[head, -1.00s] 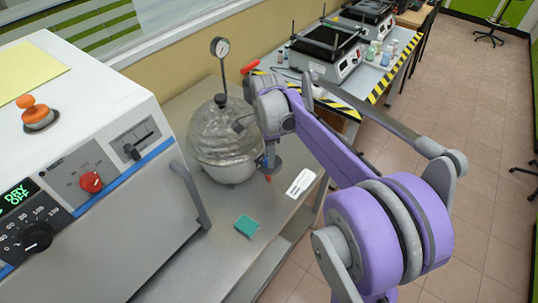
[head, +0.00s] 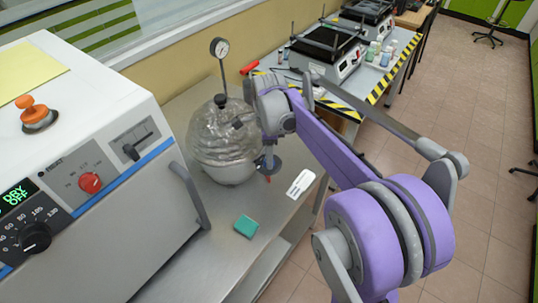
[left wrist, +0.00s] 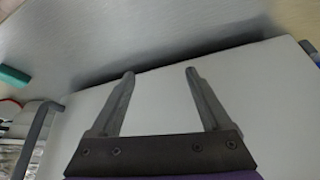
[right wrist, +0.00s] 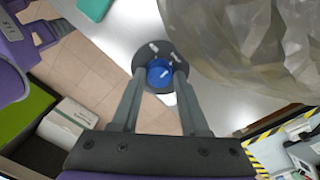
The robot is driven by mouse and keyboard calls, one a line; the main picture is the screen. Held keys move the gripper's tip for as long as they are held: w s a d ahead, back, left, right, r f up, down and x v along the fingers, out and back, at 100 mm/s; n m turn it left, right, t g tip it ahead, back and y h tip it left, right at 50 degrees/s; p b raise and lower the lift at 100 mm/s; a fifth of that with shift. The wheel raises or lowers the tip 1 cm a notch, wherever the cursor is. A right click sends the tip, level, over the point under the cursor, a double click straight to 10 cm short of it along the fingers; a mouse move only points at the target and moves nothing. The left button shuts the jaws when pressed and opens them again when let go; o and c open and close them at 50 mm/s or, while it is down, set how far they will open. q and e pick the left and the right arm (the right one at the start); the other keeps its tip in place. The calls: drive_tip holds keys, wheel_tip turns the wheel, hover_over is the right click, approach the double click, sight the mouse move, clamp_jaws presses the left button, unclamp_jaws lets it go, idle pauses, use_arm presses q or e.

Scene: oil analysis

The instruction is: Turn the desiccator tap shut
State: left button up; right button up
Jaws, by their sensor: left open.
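The desiccator (head: 222,150) is a clear rounded glass dome on the grey bench, with a dark stopper on top. It also shows at the upper right of the right wrist view (right wrist: 235,45). Its tap (right wrist: 160,72) appears there as a blue knob with a white mark, on a dark round plate with white marks. My right gripper (right wrist: 160,76) has a finger on each side of the blue knob and looks closed on it; exact contact is hard to see. In the head view its arm hides part of the dome's right side. My left gripper (left wrist: 160,72) is open and empty above a white cabinet surface.
A white oven (head: 90,130) with knobs and a door handle stands at the left. A pressure gauge (head: 219,47) rises behind the desiccator. A green block (head: 246,226) and a white card (head: 300,183) lie near the bench's front edge. A striped-edge table (head: 385,90) stands behind.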

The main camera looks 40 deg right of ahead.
idle(0.3)
wheel_tip(320, 180, up, 11)
drive_tip(key=shift+w+p, duration=0.25)
drive_tip(key=shift+p, duration=0.05)
drive_tip(key=shift+f, duration=0.15)
idle(0.4)
drive_tip(key=s+a+f+n+t, duration=0.6)
drive_tip(key=s+a+f+n, duration=0.9)
drive_tip(key=n, duration=0.9)
drive_tip(key=shift+a+n, duration=0.15)
drive_tip(key=shift+n, duration=0.15)
drive_tip(key=shift+s, duration=0.1)
